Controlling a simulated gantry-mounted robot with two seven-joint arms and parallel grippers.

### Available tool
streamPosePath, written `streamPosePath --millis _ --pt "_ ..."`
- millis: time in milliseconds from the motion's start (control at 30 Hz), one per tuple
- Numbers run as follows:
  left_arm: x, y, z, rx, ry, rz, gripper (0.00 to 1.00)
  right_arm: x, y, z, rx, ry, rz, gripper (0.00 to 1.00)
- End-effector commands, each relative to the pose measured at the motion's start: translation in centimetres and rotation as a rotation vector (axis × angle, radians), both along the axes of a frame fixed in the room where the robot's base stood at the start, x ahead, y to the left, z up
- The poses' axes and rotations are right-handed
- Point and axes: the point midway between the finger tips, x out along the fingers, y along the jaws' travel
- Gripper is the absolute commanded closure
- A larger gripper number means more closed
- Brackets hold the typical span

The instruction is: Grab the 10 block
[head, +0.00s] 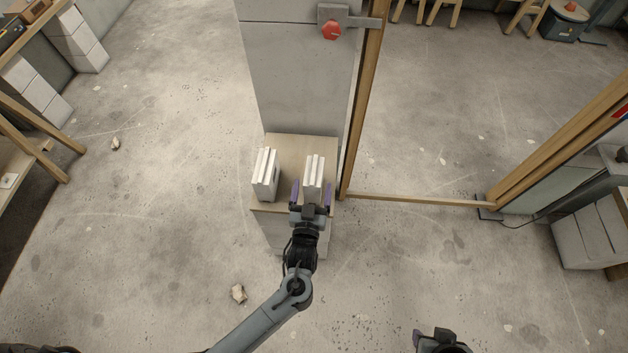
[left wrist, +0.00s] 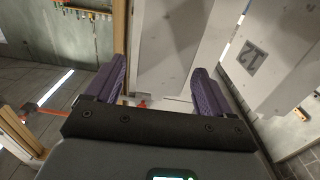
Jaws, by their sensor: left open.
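Two pale grooved blocks stand upright on a wooden-topped stand (head: 290,143) in the head view. My left gripper (head: 312,186) is open at the right block (head: 314,170), its purple fingers on either side of the block's near part. In the left wrist view, that block (left wrist: 175,45) shows between and beyond the open fingers; no number is readable on it. The left block (head: 264,172) is apart from the gripper. It shows at the right of the left wrist view (left wrist: 285,50) with a dark, upside-down mark that looks like 12. My right gripper (head: 440,342) is partly cut off at the bottom edge.
A tall grey pillar (head: 300,75) rises right behind the stand. A wooden frame (head: 362,100) runs close along the stand's right side. A red knob (head: 331,29) is on the pillar. The floor left of the stand is mostly clear.

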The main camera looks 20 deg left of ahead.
Motion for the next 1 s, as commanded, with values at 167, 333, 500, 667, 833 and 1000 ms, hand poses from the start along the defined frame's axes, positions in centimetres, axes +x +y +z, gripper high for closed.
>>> streamPosePath --millis 167,333,500,667,833,1000 --pt "0.9 0.3 -0.1 0.000 -0.001 0.000 0.17 0.0 0.0 -0.4 0.000 -0.001 0.000 0.57" --pt "2.9 0.9 0.0 0.001 -0.003 0.000 0.17 0.0 0.0 -1.5 0.001 -0.001 -0.001 0.57" --pt "4.7 1.4 0.1 0.001 -0.001 0.000 0.17 0.0 0.1 -2.1 0.005 0.000 -0.003 0.57" --pt "5.3 1.5 0.2 0.001 0.001 0.000 0.17 0.0 0.2 -2.2 0.010 -0.001 -0.006 0.57" --pt "5.3 1.5 0.2 0.000 0.002 0.000 0.17 0.0 0.2 -2.2 0.010 -0.001 -0.007 0.57" --pt "5.3 1.5 0.2 0.000 0.001 0.000 0.40 0.0 0.2 -2.2 0.010 -0.001 -0.007 0.57"
